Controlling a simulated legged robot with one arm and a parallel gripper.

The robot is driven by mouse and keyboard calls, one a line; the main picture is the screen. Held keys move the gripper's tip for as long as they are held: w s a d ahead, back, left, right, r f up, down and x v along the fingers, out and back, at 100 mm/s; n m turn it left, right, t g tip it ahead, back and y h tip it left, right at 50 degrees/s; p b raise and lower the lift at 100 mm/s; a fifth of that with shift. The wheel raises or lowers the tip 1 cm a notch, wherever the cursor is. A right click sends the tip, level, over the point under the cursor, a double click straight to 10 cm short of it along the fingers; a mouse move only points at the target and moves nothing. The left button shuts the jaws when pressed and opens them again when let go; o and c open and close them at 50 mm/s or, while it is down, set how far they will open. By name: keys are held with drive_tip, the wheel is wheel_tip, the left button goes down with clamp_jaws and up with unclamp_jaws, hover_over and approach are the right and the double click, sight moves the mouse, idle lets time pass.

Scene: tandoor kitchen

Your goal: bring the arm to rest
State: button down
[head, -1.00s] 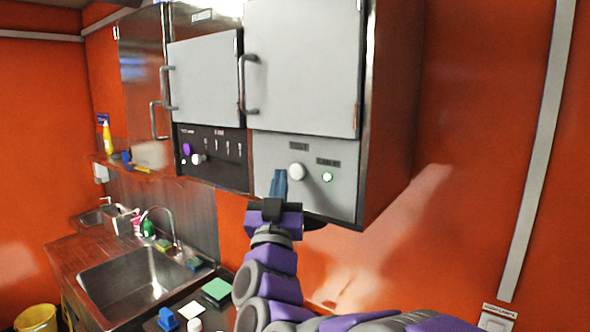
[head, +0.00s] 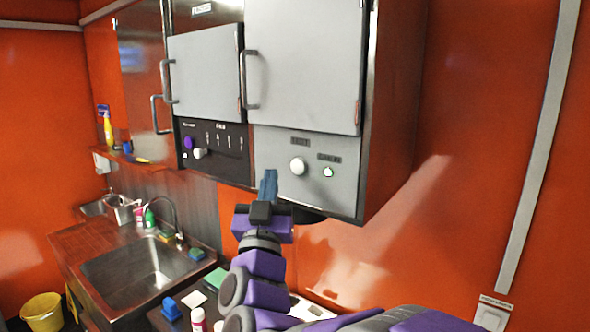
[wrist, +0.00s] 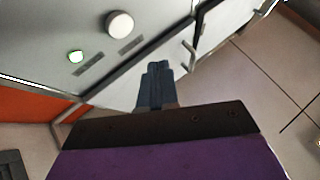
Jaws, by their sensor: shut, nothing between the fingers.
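My gripper (head: 268,186) is on my purple and grey arm, in the middle of the head view. Its blue fingers point up, just in front of the lower edge of the grey control panel (head: 318,188). The fingers are shut with nothing between them. In the wrist view the gripper (wrist: 155,85) shows its closed fingers near the panel, with the white knob (wrist: 120,24) and the lit green button (wrist: 76,57) beyond them. I cannot tell if the fingers touch the panel.
Two grey-doored cabinets (head: 300,70) hang above my gripper. A sink (head: 145,270) lies at lower left, with a yellow bucket (head: 42,312) on the floor.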

drive_tip(key=s+f+n+g+y+b, duration=0.2)
drive_tip(key=f+n+g+y+b, duration=0.3)
drive_tip(key=f, duration=0.8)
drive_tip(key=s+f+n+g+y+b, duration=0.1)
drive_tip(key=s+f+g+y+b, duration=0.15)
drive_tip(key=f+g, duration=0.7)
drive_tip(key=s+d+f+g+b, duration=0.1)
drive_tip(key=s+d+f, duration=0.15)
drive_tip(key=f, duration=0.35)
drive_tip(key=s+d+f+g+h+b, duration=0.1)
drive_tip(key=s+f+b, duration=0.1)
drive_tip(key=s+f, duration=0.3)
drive_tip(key=s+d+f+g+b, duration=0.1)
drive_tip(key=s+d+f, duration=0.1)
drive_tip(key=f, duration=0.5)
drive_tip(key=s+d+f+m+g+h+b, duration=0.1)
drive_tip(key=s+d+f+g, duration=0.2)
drive_tip(key=s, duration=0.5)
drive_tip(key=s+d+f+m+g+h+b, duration=0.1)
drive_tip(key=s+d+f+m+g+b, duration=0.1)
drive_tip(key=s, duration=0.5)
drive_tip(key=s+d+f+m+g+h+b, duration=0.1)
drive_tip(key=s+d+f+g, duration=0.3)
drive_tip(key=s, duration=0.4)
drive_tip(key=shift+s+d+f+m, duration=0.35)
drive_tip(key=shift+d+f, duration=0.25)
drive_tip(key=shift+d, duration=0.65)
drive_tip(key=shift+w+h, duration=0.1)
drive_tip(key=shift+h, duration=0.15)
